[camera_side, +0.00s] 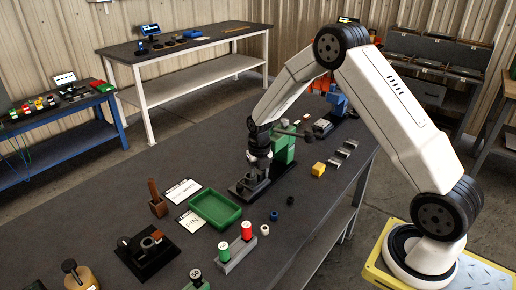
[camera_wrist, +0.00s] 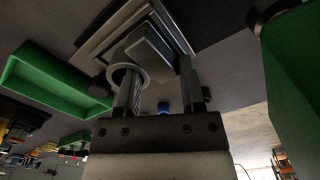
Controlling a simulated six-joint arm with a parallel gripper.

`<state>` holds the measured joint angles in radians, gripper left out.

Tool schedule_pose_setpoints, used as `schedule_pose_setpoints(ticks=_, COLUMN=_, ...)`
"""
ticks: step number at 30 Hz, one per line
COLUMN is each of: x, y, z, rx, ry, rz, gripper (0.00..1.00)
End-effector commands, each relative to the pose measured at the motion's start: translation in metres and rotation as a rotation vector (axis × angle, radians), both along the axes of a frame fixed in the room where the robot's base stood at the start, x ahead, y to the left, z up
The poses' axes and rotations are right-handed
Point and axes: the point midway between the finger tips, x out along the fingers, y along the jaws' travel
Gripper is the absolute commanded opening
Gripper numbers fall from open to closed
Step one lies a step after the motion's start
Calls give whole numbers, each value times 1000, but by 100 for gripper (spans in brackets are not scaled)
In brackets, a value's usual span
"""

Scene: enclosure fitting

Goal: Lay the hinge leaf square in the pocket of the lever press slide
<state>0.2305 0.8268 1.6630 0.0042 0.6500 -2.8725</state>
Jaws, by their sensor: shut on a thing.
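My gripper (camera_side: 257,172) points down at the lever press (camera_side: 283,150), a green column on a dark base, in the side view. In the wrist view my gripper (camera_wrist: 157,85) is shut on the hinge leaf (camera_wrist: 150,46), a grey plate with what looks like a round knuckle (camera_wrist: 129,72) at its left. The press slide (camera_wrist: 103,37), with stepped grey edges, lies just beyond the leaf. The leaf overlaps the slide in this view; I cannot tell whether it touches the pocket floor or is square to it. In the side view the leaf is too small to make out clearly.
A green tray (camera_side: 215,208) lies left of the press, and its wall also shows in the wrist view (camera_wrist: 50,86). A yellow block (camera_side: 318,169) and grey parts (camera_side: 343,153) lie to the right. Red and green spools (camera_side: 247,230) stand in front.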

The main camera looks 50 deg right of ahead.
Motion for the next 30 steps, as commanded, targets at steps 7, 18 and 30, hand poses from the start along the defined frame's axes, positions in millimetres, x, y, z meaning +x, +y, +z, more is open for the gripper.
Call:
schedule_pose_setpoints(ticks=7, x=0, y=0, z=-4, rx=0, ry=-1, rz=0, gripper=53)
schedule_pose_setpoints(ticks=18, x=-1, y=0, z=-5, rx=1, ry=4, rz=0, gripper=91)
schedule_pose_setpoints(ticks=30, x=0, y=0, z=19, rx=-1, ry=-2, rz=0, gripper=91)
